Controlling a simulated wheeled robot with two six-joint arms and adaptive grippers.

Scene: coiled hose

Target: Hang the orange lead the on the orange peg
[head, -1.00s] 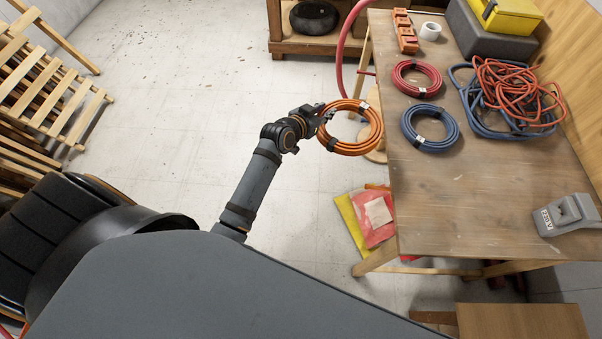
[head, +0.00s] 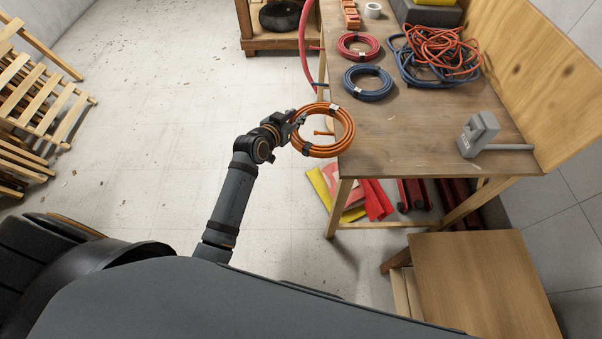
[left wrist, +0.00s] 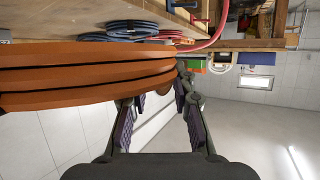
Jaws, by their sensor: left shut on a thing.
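The orange lead (head: 348,141) is a round coil with dark and white bands, and it hangs in the air by the table's left edge. My left gripper (head: 294,123) is shut on the coil's left side. In the left wrist view the coil (left wrist: 75,78) fills the left side, with my left gripper (left wrist: 155,92) at its right end. The orange peg (head: 323,133) juts left near the table edge and appears inside the coil's opening in the head view. I cannot tell whether it passes through the coil. My right gripper is not in view.
The wooden table (head: 400,140) carries a blue coil (head: 368,83), a red coil (head: 357,46), a tangled heap (head: 440,50) and a grey tool (head: 480,135). A red hose (head: 305,60) hangs at its far left. A stool (head: 480,285) stands in front.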

